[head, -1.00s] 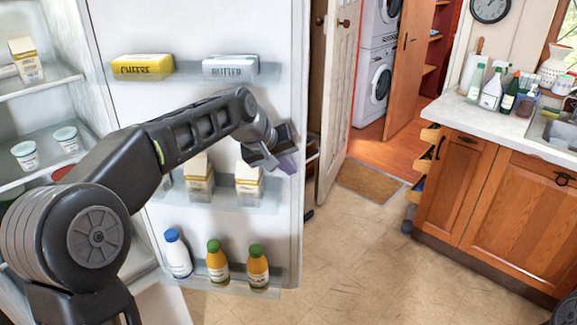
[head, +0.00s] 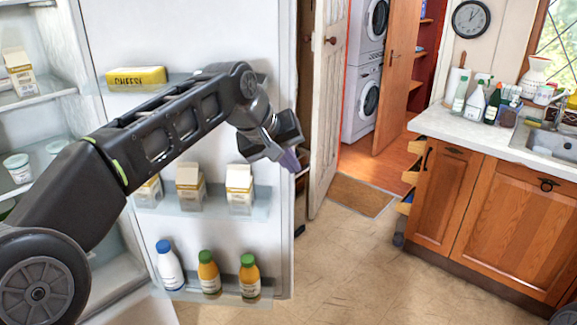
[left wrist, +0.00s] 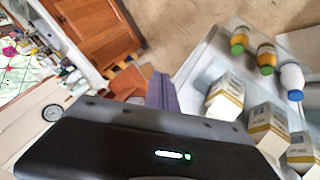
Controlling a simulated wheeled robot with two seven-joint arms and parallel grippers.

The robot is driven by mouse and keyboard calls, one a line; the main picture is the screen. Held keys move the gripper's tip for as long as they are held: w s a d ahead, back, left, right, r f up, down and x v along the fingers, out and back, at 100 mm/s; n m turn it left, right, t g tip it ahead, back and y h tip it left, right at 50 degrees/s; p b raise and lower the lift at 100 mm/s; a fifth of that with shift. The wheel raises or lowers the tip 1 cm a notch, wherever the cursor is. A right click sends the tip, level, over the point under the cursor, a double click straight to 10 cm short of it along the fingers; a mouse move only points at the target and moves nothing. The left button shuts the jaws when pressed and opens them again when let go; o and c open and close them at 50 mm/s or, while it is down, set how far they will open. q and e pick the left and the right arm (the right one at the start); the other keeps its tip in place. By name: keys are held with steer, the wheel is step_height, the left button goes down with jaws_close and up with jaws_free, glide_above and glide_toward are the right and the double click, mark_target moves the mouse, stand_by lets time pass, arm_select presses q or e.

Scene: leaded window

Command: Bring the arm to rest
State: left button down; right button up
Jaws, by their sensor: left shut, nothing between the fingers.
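My left gripper (head: 291,160) is shut and empty. It hangs in front of the right part of the open fridge door (head: 222,118), beside the middle door shelf and above floor level. Its fingertips also show in the left wrist view (left wrist: 160,92), with the cartons to their right. My left arm reaches in from the lower left and crosses the door, covering part of its upper shelf. My right gripper is not in view.
The middle door shelf holds cartons (head: 239,184); the bottom one holds bottles (head: 208,272). A yellow cheese pack (head: 137,76) sits on the upper shelf. A wooden cabinet (head: 505,215) stands right, with partly open drawers. The floor (head: 365,270) between is clear.

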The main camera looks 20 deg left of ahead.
arm_select(q)
steer(key=w+d+f+m+t+h, duration=0.1)
steer(key=w+d+f+m, duration=0.2)
steer(key=f, duration=0.5)
steer(key=w+d+f+m+t, duration=0.1)
steer(key=w+d+f, duration=0.1)
steer(key=d+f, duration=0.5)
steer(key=s+f+g, duration=0.1)
steer(key=s+f, duration=0.2)
steer(key=f, duration=1.1)
steer(key=s+d+f+g, duration=0.1)
steer(key=s+f+g, duration=0.1)
steer(key=s+f, duration=1.3)
steer(key=s+f+g, duration=0.2)
steer(key=s+f, duration=0.4)
steer(key=s, duration=0.3)
steer(key=s+f+n+g, duration=0.1)
steer(key=s+f+g, duration=0.2)
steer(key=s+f, duration=0.4)
steer(key=s, duration=0.3)
steer(key=shift+s+d, duration=0.15)
steer(key=shift+s, duration=0.15)
steer(key=shift+w, duration=0.1)
